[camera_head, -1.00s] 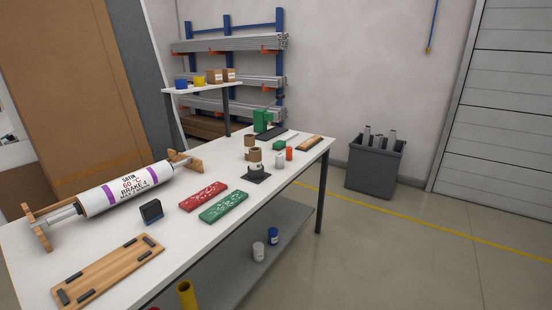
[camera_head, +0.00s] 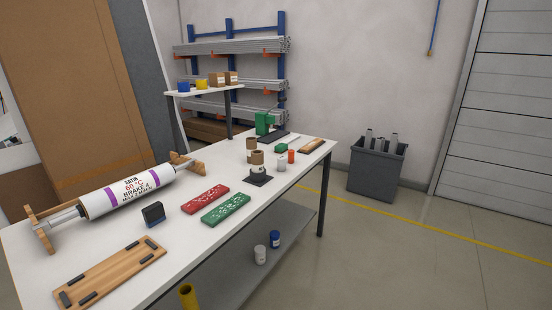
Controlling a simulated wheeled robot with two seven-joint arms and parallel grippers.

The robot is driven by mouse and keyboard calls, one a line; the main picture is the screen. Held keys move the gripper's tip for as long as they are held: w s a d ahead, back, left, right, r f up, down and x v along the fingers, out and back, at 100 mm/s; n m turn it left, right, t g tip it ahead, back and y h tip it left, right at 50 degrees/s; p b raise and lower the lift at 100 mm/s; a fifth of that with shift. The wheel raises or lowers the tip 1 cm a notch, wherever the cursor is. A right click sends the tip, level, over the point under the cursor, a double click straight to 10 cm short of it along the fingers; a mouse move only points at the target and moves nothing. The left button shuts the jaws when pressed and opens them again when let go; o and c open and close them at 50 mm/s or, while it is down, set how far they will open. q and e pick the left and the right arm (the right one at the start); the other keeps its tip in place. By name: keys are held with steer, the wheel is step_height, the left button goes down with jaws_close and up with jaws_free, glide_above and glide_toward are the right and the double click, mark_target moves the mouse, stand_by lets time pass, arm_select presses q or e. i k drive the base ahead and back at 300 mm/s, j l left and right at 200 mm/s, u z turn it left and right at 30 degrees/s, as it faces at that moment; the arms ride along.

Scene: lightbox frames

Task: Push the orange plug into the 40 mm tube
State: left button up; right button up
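A small orange-red cylinder (camera_head: 291,156), which looks like the orange plug, stands upright on the white workbench (camera_head: 180,255) near its right edge. A brown cardboard tube (camera_head: 257,159) stands upright on a dark square base (camera_head: 261,179), left of the orange piece and apart from it. Another brown tube (camera_head: 251,144) stands just behind. I cannot tell which of them is the 40 mm one. Neither of my grippers is in view.
A white cylinder (camera_head: 281,164) and a green block (camera_head: 281,147) stand close to the orange piece. Red (camera_head: 205,199) and green (camera_head: 225,208) trays, a large white roller (camera_head: 127,190) and a wooden board (camera_head: 110,272) occupy the bench.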

mark_target(257, 156)
steer(key=i+l+u, duration=0.15)
steer(key=u, duration=0.3)
steer(key=i+l+u, duration=0.1)
steer(key=l+u, duration=0.2)
steer(key=u, duration=0.15)
steer(key=i+l+u, duration=0.1)
steer(key=l+u, duration=0.2)
steer(key=u, duration=0.2)
